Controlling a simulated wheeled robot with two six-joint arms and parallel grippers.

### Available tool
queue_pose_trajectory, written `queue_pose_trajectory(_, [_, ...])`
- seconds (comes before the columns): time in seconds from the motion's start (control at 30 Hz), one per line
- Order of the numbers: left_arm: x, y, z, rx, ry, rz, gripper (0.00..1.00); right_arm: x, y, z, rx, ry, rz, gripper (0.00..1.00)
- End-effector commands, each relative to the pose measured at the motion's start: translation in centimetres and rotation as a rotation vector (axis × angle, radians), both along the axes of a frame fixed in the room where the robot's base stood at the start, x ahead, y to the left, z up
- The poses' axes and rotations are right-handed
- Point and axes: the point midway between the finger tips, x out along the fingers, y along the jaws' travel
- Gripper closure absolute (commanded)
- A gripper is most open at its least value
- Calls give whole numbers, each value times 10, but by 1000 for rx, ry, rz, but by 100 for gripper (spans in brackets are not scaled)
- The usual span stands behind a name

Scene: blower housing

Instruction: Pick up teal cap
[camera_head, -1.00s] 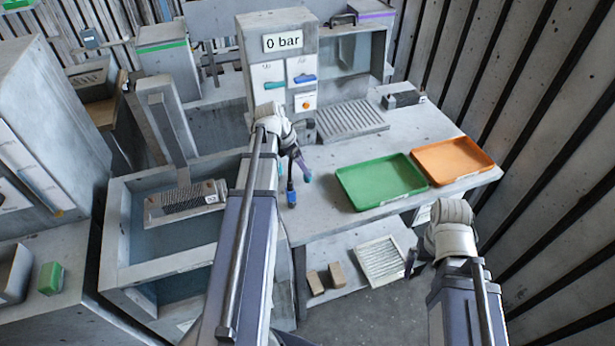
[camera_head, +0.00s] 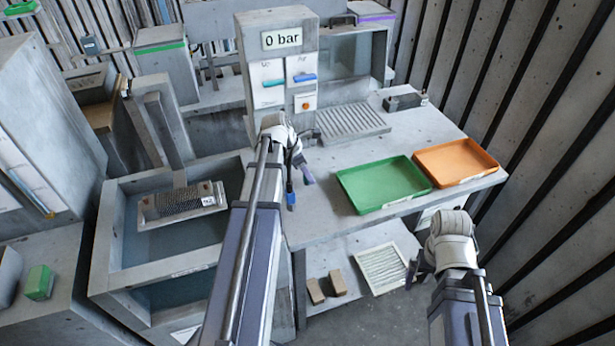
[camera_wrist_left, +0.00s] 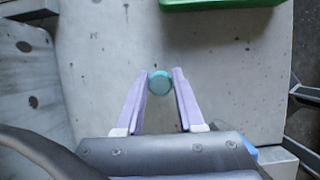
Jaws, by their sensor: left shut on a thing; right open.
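The teal cap (camera_wrist_left: 160,83) is a small round piece. In the left wrist view it sits between the two purple fingertips of my left gripper (camera_wrist_left: 161,78), which is shut on it. The pale grey bench top lies behind it in that view. In the head view my left gripper (camera_head: 302,180) is over the front left part of the bench, and the cap cannot be made out there. My right gripper (camera_head: 411,274) is open and empty, low in front of the bench at the right.
A green tray (camera_head: 345,184) and an orange tray (camera_head: 487,154) stand on the bench (camera_head: 430,125) to the right of my left gripper. A panel reading 0 bar (camera_head: 283,38) stands behind. A sink-like basin (camera_head: 115,222) holds a raised part (camera_head: 178,203) at the left.

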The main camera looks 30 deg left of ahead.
Motion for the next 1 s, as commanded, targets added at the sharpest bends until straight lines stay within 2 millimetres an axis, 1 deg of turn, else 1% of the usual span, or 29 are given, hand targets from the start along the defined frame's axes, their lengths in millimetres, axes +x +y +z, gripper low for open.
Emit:
queue_pose_trajectory(0.03, [0,0,0,0,0,0,75,0,0,0,0,0,0,0])
queue_pose_trajectory(0.2, [0,0,0,0,0,0,94,0,0,0,0,0,0,0])
queue_pose_trajectory(0.27, [0,0,0,0,0,0,100,0,0,0,0,0,0,0])
queue_pose_trajectory(0.6, [0,0,0,0,0,0,100,0,0,0,0,0,0,0])
queue_pose_trajectory(0.73, [0,0,3,0,0,0,100,0,0,3,0,0,0,0])
queue_pose_trajectory(0.87, [0,0,11,0,0,0,100,0,0,11,0,0,0,0])
queue_pose_trajectory(1.0, [0,0,26,0,0,0,100,0,0,26,0,0,0,0])
